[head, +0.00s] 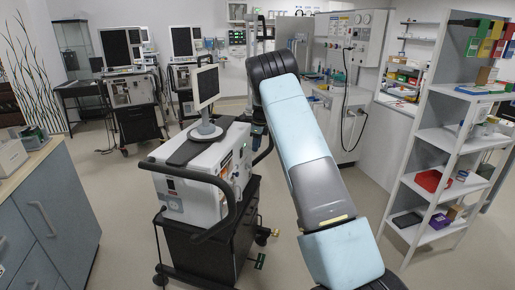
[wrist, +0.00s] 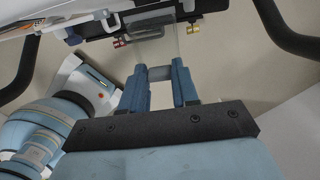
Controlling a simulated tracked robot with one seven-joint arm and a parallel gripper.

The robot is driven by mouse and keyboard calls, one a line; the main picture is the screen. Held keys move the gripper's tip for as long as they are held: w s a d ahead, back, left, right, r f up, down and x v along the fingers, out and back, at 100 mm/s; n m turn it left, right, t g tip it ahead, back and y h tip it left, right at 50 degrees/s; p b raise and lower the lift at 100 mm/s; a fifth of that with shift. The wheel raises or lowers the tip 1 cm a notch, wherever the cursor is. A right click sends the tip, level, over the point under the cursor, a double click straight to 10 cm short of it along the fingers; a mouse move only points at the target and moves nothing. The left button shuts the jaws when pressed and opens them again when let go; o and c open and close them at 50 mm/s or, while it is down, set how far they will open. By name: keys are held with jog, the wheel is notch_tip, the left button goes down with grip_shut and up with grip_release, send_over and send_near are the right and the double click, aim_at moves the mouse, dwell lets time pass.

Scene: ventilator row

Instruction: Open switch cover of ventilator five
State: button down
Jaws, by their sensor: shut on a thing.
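A white ventilator (head: 197,180) on a black cart stands in front of me in the head view, its screen (head: 206,86) on top. Its number cannot be read. In the wrist view its pale body (wrist: 62,20) and dark lower edge (wrist: 145,24) cross the top. My gripper (wrist: 160,70) points at this edge, its two blue fingers shut on a clear plate (wrist: 160,47), which looks like the switch cover. The plate reaches up to the dark edge; its hinge and any switch behind it are hidden. In the head view my arm hides the gripper.
Black curved handles (wrist: 284,30) flank the gripper. Brass fittings (wrist: 193,28) and red fittings (wrist: 121,42) sit close by. A cabinet (head: 45,205) stands left and a loaded shelf (head: 443,140) right. More ventilators (head: 130,92) stand behind. Floor is clear between cabinet and cart.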

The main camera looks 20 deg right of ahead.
jog(key=shift+a+r+g+h, duration=0.1)
jog(key=shift+a+g+h, duration=0.2)
jog(key=shift+h, duration=0.1)
jog(key=shift+d, duration=0.1)
jog(key=c, duration=0.8)
grip_release()
jog(key=shift+c, duration=0.2)
jog(key=shift+r, duration=0.1)
jog(key=shift+w+r, duration=0.1)
notch_tip(320, 180, up, 13)
jog(key=shift+d+r, duration=0.15)
jog(key=shift+r, duration=0.05)
